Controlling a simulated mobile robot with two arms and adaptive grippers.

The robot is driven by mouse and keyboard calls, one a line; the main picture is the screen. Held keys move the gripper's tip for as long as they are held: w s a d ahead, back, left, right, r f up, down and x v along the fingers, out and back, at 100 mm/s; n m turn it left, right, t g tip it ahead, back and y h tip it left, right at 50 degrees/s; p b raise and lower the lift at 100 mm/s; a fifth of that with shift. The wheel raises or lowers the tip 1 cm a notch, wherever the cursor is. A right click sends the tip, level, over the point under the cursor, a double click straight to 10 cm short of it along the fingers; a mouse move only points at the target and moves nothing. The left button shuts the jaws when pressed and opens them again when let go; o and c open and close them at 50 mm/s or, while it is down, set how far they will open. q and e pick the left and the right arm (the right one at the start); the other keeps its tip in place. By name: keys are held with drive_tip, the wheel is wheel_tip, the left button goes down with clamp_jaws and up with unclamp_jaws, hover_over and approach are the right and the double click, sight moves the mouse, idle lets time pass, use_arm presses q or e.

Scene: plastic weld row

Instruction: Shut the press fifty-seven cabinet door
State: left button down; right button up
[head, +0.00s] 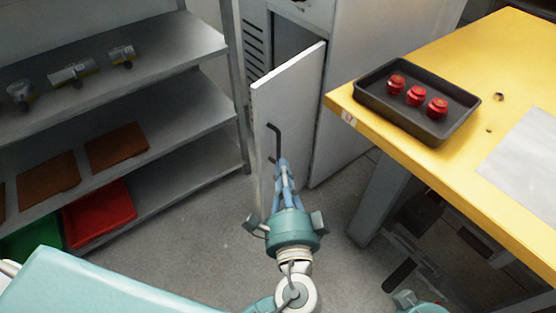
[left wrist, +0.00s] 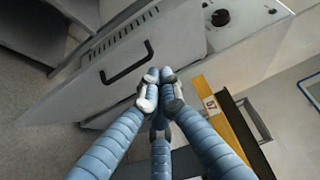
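The press cabinet door (head: 290,110) is a pale grey panel that stands open, swung out from the cabinet body (head: 345,90). A dark gap shows behind its top edge. Its dark bar handle (head: 274,142) is on the outer face; it also shows in the left wrist view (left wrist: 124,70). My left gripper (head: 283,166) has its blue fingers drawn together, tips close to the handle's lower end. In the left wrist view the tips (left wrist: 160,78) meet with nothing visible between them; I cannot tell whether they touch the door. Only a teal part of my right arm shows at the bottom edge.
A yellow table (head: 440,80) stands close on the right, with a black tray (head: 375,105) of red parts. A label reading 57 (left wrist: 210,103) is on its edge. A metal shelf rack (head: 200,115) stands on the left. Grey floor (head: 205,240) is clear between.

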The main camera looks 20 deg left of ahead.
use_arm(q)
approach(265, 121)
drive_tip(key=w+d, duration=0.2)
drive_tip(key=w, duration=0.1)
drive_tip(key=w+a, duration=0.2)
drive_tip(key=a, duration=0.1)
drive_tip(key=shift+a, duration=0.25)
drive_tip(key=shift+a, duration=0.1)
